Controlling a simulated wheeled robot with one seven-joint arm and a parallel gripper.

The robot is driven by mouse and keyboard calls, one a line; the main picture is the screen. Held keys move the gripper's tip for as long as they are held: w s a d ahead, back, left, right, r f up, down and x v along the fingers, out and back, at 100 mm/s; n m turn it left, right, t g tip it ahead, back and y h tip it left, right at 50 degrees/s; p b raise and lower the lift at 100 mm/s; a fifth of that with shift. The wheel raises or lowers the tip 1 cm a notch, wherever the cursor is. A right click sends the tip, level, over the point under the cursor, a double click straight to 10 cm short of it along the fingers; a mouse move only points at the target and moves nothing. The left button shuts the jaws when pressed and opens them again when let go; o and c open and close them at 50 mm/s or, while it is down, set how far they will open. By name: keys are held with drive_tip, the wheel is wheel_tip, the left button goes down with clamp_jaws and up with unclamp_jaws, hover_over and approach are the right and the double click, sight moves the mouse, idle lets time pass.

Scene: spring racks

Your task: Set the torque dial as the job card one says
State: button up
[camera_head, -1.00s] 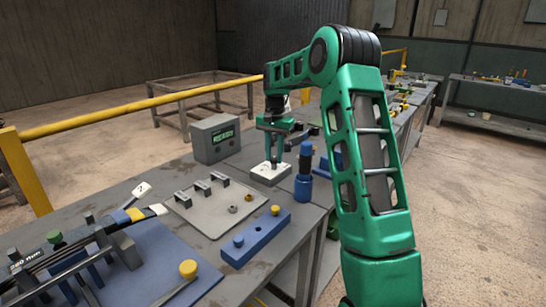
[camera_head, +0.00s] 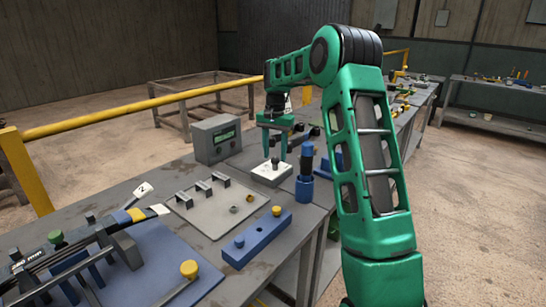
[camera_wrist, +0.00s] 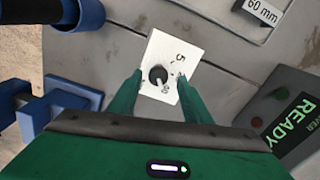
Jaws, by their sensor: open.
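The torque dial is a black knob (camera_head: 274,163) on a white plate (camera_head: 271,175) on the bench. In the wrist view the knob (camera_wrist: 158,75) carries a pale mark toward the lower right, near a partly hidden number. A "5" shows at the plate's upper right (camera_wrist: 182,57). My gripper (camera_head: 275,155) is open and empty just above the knob; in the wrist view its fingertips (camera_wrist: 160,77) stand on either side of the knob, apart from it. I cannot make out job card one in any view.
A grey box (camera_head: 208,150) with a green display stands left of the dial; the wrist view reads "READY" (camera_wrist: 295,121). A blue post (camera_head: 305,170) stands close on the right. A grey tray (camera_head: 205,215), a blue block (camera_head: 255,238) and a card marked 2 (camera_head: 142,189) lie nearer.

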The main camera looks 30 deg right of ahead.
sight(274, 158)
wheel_tip(274, 158, up, 10)
drive_tip(key=shift+f, duration=0.15)
drive_tip(key=shift+a, duration=0.15)
idle(0.5)
drive_tip(key=s+a+n+t+h, duration=0.1)
drive_tip(key=s+a+n+t, duration=0.1)
drive_tip(key=s+a+n, duration=0.7)
drive_tip(key=s+a+f+n+t, duration=0.1)
drive_tip(key=s+a+f, duration=0.1)
drive_tip(key=s+a, duration=0.35)
drive_tip(key=s+a+f+n+t+y, duration=0.1)
drive_tip(key=s+a+f, duration=0.15)
drive_tip(key=s, duration=0.65)
drive_tip(key=s+a+f+t, duration=0.1)
drive_tip(key=s+a+f, duration=0.15)
drive_tip(key=s, duration=0.45)
drive_tip(key=s+d+m+g, duration=0.2)
drive_tip(key=s+d, duration=0.3)
drive_tip(key=s, duration=0.3)
drive_tip(key=s+d+f+m+g, duration=0.1)
drive_tip(key=s+d+m+g, duration=0.2)
drive_tip(key=s+d, duration=0.3)
drive_tip(key=s+m, duration=0.1)
drive_tip(key=s, duration=0.1)
drive_tip(key=shift+s+d+f, duration=0.3)
drive_tip(key=shift+s, duration=0.05)
